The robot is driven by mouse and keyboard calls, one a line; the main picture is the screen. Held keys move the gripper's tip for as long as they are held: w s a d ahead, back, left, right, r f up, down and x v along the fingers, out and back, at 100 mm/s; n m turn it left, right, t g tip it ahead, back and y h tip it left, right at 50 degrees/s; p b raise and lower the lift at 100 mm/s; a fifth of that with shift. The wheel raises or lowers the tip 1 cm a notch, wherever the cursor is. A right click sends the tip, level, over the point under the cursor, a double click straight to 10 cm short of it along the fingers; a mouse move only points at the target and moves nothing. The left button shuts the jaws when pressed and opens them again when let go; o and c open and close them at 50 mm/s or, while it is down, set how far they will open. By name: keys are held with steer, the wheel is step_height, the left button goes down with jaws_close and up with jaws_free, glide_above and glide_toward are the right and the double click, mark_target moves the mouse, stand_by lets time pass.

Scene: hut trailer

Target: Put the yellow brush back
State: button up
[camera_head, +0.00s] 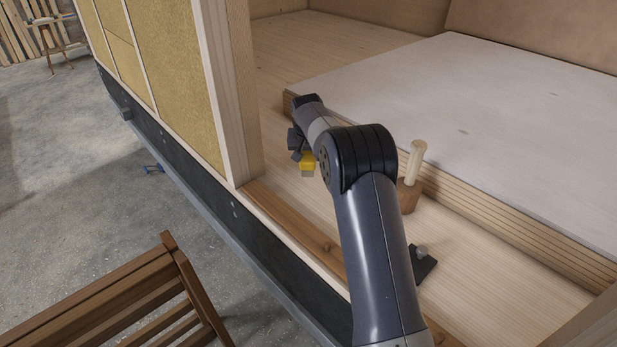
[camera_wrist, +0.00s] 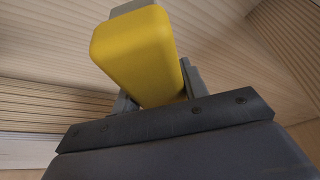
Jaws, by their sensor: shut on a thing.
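The yellow brush (camera_wrist: 138,52) is held between the fingers of my gripper (camera_wrist: 155,95). In the wrist view its yellow block fills the upper middle, and a grey part shows at its far end. In the head view a small part of the yellow brush (camera_head: 308,160) shows beside my gripper (camera_head: 299,150), above the wooden floor inside the hut. My arm hides much of the gripper there. I cannot tell whether the brush touches the floor.
A stack of boards with a pale top sheet (camera_head: 480,110) lies to the right. A wall post (camera_head: 232,90) rises at left. A slatted wooden chair (camera_head: 150,295) stands outside.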

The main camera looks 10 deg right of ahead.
mark_target(308, 156)
step_height(308, 156, down, 7)
steer(key=shift+f+p, duration=0.15)
steer(key=shift+p, duration=0.55)
steer(key=shift+f, duration=0.2)
steer(key=o, duration=0.9)
steer(key=shift+r, duration=0.1)
steer(key=b+v, duration=0.2)
steer(key=v, duration=1)
steer(key=shift+r, duration=0.15)
